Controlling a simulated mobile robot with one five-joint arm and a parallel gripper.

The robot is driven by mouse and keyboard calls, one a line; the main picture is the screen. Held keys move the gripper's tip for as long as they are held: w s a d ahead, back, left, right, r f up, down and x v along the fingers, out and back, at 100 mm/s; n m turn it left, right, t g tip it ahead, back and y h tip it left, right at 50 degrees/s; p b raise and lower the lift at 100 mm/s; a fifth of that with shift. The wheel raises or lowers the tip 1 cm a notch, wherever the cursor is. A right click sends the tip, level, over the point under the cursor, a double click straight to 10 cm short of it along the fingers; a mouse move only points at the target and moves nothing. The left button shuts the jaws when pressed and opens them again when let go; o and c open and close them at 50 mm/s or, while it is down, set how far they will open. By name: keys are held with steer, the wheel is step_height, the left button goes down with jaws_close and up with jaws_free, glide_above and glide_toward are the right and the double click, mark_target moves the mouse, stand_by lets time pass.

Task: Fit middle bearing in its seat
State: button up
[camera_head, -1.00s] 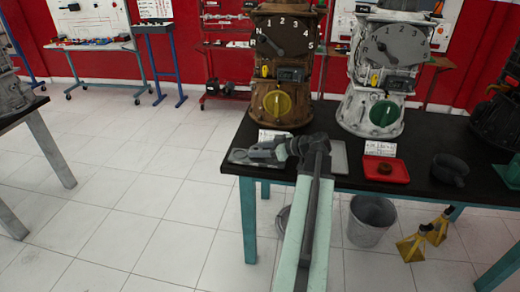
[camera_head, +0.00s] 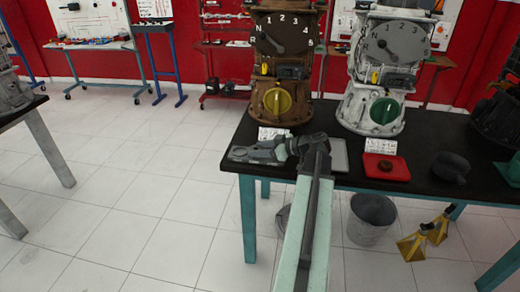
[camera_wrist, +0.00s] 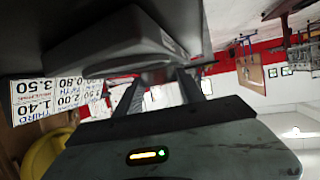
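A small brown ring (camera_head: 385,165), perhaps the bearing, lies in the red tray (camera_head: 399,176) on the dark table. My gripper (camera_head: 240,153) hangs low over the table's left end, left of the red tray and in front of the brown machine (camera_head: 283,60). It points left, well apart from the ring. In the wrist view two dark finger-like parts (camera_wrist: 158,95) stand apart with bright background between them. A big dark grey shape above them hides much. I cannot make out the fingertips or a held thing. No bearing seat can be made out.
A white machine (camera_head: 385,75) stands behind the red tray. A grey tray (camera_head: 339,152) lies beside my arm. A dark round pan (camera_head: 451,168) is right of the red tray. A bucket (camera_head: 371,218) and yellow stands (camera_head: 412,246) are on the floor. Floor at left is clear.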

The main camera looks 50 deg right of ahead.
steer(key=o, duration=0.5)
steer(key=shift+f, duration=0.2)
steer(key=shift+s, duration=0.15)
steer(key=p+v, duration=0.3)
steer(key=v, duration=0.4)
steer(key=shift+s+d+r, duration=0.15)
steer(key=shift+s+r, duration=0.1)
steer(key=shift+r, duration=0.1)
